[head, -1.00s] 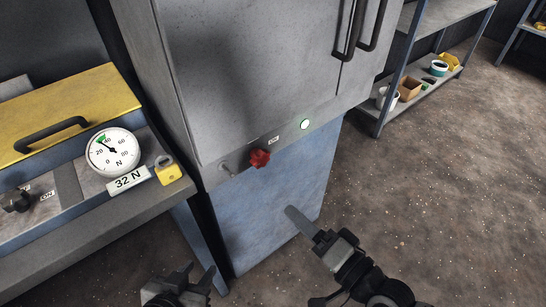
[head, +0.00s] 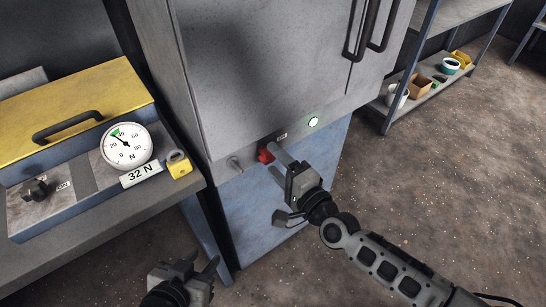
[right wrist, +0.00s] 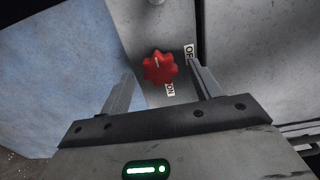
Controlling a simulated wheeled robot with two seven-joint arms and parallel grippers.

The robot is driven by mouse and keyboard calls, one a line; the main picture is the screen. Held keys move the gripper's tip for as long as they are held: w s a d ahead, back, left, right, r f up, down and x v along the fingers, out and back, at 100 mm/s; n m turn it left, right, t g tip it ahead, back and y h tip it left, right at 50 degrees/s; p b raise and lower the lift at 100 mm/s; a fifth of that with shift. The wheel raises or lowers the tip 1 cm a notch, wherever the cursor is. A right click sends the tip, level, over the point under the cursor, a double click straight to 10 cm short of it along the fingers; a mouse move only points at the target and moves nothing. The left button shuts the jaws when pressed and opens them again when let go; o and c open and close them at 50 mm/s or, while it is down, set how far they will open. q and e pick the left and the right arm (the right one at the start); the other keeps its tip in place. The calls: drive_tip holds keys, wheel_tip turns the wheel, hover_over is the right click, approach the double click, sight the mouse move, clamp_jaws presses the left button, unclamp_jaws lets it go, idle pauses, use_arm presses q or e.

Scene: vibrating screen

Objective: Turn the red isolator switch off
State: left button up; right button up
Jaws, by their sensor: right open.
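The red isolator switch (head: 266,153) is a lobed knob on the lower front strip of the grey cabinet (head: 265,75). In the right wrist view the red knob (right wrist: 158,67) shows a short pale mark, with an OFF label (right wrist: 189,54) and an ON label (right wrist: 170,90) beside it. My right gripper (head: 276,160) is open, its fingertips near the knob. In the right wrist view the knob appears between the open fingers (right wrist: 162,74); contact cannot be told. My left gripper (head: 201,266) is open and empty, low in front of the cabinet.
A lit round button (head: 313,122) and a small toggle (head: 235,165) flank the knob. On the left, a bench holds a yellow-lidded machine (head: 75,110), a gauge (head: 126,146) and a yellow padlock (head: 179,165). Shelves (head: 420,90) stand at the right; the floor there is clear.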

drive_tip(key=shift+x, duration=0.9)
drive_tip(key=shift+c, duration=0.2)
drive_tip(key=c, duration=0.9)
